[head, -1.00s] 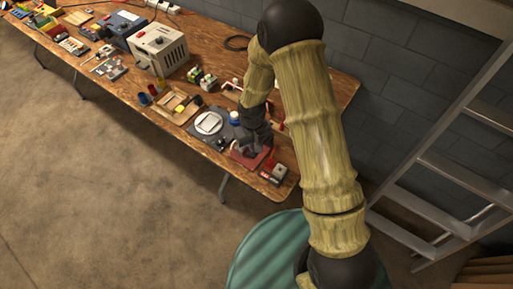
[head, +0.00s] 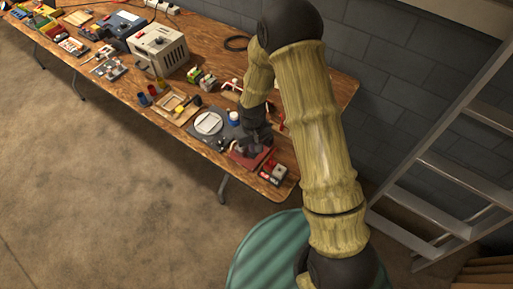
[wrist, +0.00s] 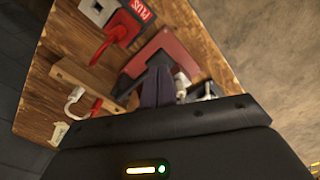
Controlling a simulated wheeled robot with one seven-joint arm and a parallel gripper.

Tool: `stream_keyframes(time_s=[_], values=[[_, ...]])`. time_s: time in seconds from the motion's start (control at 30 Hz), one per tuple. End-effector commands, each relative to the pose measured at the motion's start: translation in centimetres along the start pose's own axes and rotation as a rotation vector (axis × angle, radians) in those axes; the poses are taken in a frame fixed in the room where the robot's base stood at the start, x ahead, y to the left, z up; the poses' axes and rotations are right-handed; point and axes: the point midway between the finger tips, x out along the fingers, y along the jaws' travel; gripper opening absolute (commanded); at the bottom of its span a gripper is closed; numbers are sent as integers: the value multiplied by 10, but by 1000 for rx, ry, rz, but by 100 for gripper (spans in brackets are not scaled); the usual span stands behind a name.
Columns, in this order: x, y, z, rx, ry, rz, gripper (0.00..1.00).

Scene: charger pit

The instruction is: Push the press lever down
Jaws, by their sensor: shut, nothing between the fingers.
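The press appears as a dark red base plate (head: 246,159) near the right front end of the workbench. It shows in the wrist view as a red plate (wrist: 172,52) with a dark upright part on it. My gripper (head: 256,145) is low over this red plate and hides much of what stands on it. In the wrist view my gripper (wrist: 160,78) is shut, with nothing held, and its fingers point at the dark part. I cannot tell the lever apart from the fingers, nor whether they touch. Small silvery parts (wrist: 183,86) show beside the fingers.
A device with a red lever (wrist: 112,40) and a "PLUS" label is close to the red plate. A wooden rail with red and white hooks (wrist: 80,95) is also near. A grey mat with a white dish (head: 208,123) lies left. A ladder (head: 450,170) leans at right.

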Motion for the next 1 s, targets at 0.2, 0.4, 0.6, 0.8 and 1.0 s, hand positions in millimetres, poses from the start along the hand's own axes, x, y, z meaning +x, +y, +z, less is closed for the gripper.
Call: stream_keyframes(time_s=[0.2,0.4,0.6,0.8,1.0], values=[[0,0,0,0,0,0,0],[5,0,0,0,0,0,0],[12,0,0,0,0,0,0],[18,0,0,0,0,0,0],[24,0,0,1,0,0,0]])
